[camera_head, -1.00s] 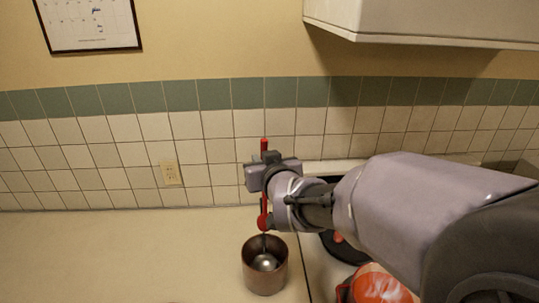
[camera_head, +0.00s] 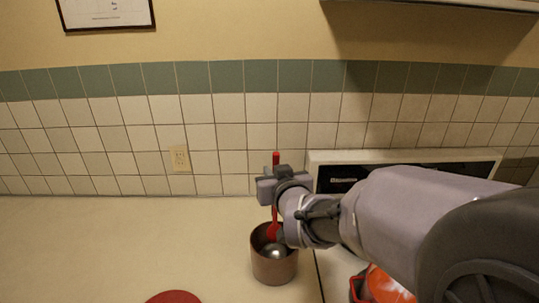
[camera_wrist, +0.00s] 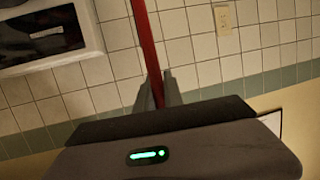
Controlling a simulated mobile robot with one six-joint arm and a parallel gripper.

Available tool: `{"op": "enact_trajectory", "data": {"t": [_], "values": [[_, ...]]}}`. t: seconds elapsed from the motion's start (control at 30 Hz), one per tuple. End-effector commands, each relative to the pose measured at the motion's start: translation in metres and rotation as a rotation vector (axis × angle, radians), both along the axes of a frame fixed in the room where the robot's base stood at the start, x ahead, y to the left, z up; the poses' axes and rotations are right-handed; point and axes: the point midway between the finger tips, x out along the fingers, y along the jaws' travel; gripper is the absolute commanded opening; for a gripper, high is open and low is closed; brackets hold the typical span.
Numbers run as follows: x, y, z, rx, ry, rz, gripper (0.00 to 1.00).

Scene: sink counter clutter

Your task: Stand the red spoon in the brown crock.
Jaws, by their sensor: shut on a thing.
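My gripper (camera_head: 272,187) is shut on the red spoon (camera_head: 276,158), whose handle sticks up above the jaws and stands nearly upright. In the wrist view the spoon's red handle (camera_wrist: 147,45) runs between the two grey fingers. The brown crock (camera_head: 273,268) stands on the counter straight below my gripper. The spoon's red lower end overlaps the crock's mouth and looks to be just inside the rim; the exact depth is hard to tell. A shiny metal utensil head (camera_head: 273,250) shows inside the crock.
A red round thing (camera_head: 173,297) lies at the front edge of the view. An orange and red item (camera_head: 388,287) sits under my arm at right. A white-framed appliance panel (camera_head: 403,163) is behind my arm. The counter (camera_head: 120,240) left of the crock is clear.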

Motion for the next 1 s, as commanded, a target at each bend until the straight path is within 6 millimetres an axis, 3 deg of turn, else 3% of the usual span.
{"op": "enact_trajectory", "data": {"t": [0.03, 0.5, 0.83, 0.87, 0.9, 1.0], "values": [[0.000, 0.000, -0.010, 0.000, -0.001, 0.000, 0.00], [0.000, 0.000, -0.053, 0.001, -0.001, 0.000, 0.00], [0.000, 0.000, -0.055, 0.000, 0.000, 0.000, 0.00], [0.000, 0.000, -0.055, 0.000, 0.000, 0.000, 0.14], [0.000, 0.000, -0.055, 0.000, 0.000, 0.000, 0.22], [0.000, 0.000, -0.055, 0.000, 0.000, 0.000, 0.37]]}}
